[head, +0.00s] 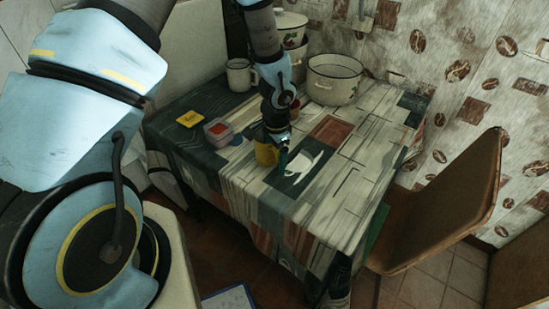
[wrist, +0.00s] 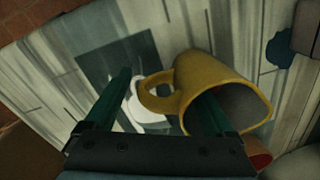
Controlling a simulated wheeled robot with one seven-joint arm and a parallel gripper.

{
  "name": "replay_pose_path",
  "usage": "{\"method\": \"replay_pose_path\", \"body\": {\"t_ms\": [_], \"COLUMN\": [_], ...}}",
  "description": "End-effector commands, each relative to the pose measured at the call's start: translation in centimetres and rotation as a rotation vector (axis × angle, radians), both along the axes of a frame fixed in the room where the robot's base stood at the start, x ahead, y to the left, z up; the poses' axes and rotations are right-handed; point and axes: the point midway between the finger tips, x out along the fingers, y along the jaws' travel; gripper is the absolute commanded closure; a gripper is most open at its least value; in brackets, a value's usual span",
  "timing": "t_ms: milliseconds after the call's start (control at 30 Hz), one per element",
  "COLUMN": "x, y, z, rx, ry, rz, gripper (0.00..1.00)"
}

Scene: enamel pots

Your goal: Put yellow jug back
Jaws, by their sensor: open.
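The yellow jug (head: 265,154) stands on the cloth-covered table (head: 340,165), near its front edge in the head view. In the wrist view the jug (wrist: 215,68) shows its open mouth and its handle, which points left. My gripper (head: 281,150) is open, pointing down right beside the jug. In the wrist view my gripper (wrist: 166,84) has its right finger across the jug's mouth, seemingly inside it, and its left finger outside, beyond the handle. The jug's near wall and handle lie between the fingers. I cannot tell whether the fingers touch it.
A white mug (head: 240,75), a white pot (head: 333,79) and a lidded pot (head: 290,30) stand at the back. A yellow box (head: 190,118) and a red-topped container (head: 218,130) lie left. A brown chair (head: 450,205) stands right. The table's front right is clear.

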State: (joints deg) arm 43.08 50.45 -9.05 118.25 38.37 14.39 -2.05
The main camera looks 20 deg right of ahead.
Motion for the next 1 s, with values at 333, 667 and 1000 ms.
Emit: {"method": "replay_pose_path", "body": {"t_ms": [333,667,1000], "x": [0.0,-0.2,-0.3], "y": [-0.1,-0.2,-0.2], "z": [3.8,10.3,12.3], "rx": [-0.005,-0.004,-0.001], "ry": [-0.004,-0.002,0.001], "rz": [0.002,0.002,0.0], "gripper": [0.12,0.12,0.12]}}
